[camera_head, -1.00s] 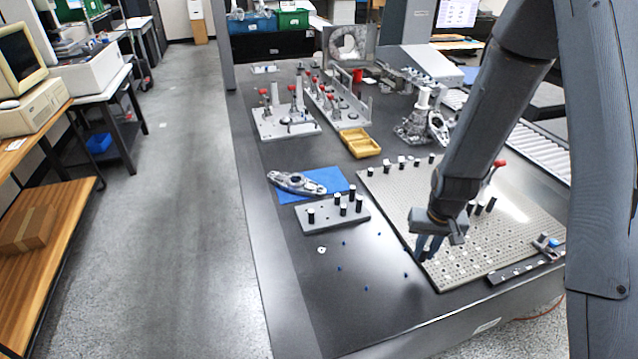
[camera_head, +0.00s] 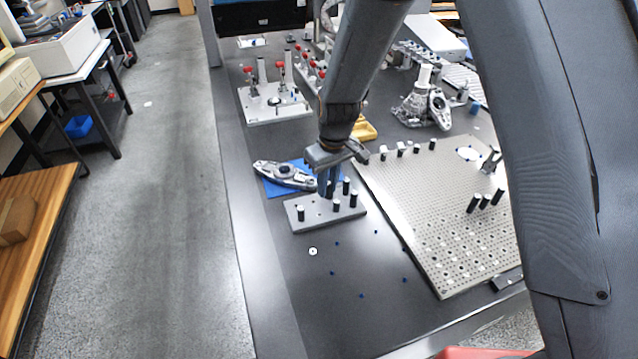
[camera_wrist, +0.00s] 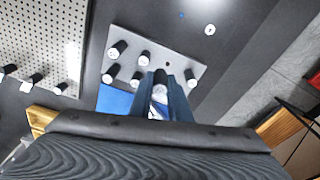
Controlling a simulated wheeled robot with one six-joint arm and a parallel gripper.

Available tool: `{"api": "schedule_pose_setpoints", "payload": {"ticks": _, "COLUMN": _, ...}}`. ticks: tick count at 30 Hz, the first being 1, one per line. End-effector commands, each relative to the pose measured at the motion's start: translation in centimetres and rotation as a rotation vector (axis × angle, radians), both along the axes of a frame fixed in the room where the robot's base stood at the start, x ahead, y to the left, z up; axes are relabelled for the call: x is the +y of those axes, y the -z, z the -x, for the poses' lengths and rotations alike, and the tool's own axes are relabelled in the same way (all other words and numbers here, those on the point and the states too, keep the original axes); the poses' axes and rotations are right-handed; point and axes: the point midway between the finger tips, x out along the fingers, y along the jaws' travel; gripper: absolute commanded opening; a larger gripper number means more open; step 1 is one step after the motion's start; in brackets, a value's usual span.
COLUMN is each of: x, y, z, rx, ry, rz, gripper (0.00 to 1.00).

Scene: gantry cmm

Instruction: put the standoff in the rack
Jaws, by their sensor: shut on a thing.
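The rack (camera_head: 318,217) is a flat grey block with several dark, white-topped standoffs upright on it. It also shows in the wrist view (camera_wrist: 168,52). My gripper (camera_head: 328,192) points down over the back middle of the rack. In the wrist view its fingers (camera_wrist: 166,98) are shut on a dark standoff with a pale end (camera_wrist: 160,88), largely hidden between them. Whether the held standoff touches the rack cannot be told.
A cast metal part (camera_head: 285,175) lies on a blue mat (camera_head: 275,190) just behind the rack. A perforated plate (camera_head: 440,210) with several standoffs is at the right. A washer (camera_head: 313,251) and small blue pieces lie on open table in front.

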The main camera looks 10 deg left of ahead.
Motion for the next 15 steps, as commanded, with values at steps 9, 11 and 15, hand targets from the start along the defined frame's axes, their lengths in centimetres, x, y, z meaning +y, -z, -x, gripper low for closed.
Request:
{"api": "schedule_pose_setpoints", "payload": {"ticks": 9, "x": 2.2, "y": -0.3, "z": 0.2, "rx": 0.0, "ry": -0.062, "rz": -0.002, "gripper": 0.0}}
{"api": "schedule_pose_setpoints", "payload": {"ticks": 11, "x": 2.2, "y": -0.1, "z": 0.2, "rx": 0.001, "ry": -0.061, "rz": -0.002, "gripper": 0.0}}
{"api": "schedule_pose_setpoints", "payload": {"ticks": 15, "x": 2.2, "y": 0.6, "z": 0.1, "rx": 0.001, "ry": -0.06, "rz": -0.001, "gripper": 0.0}}
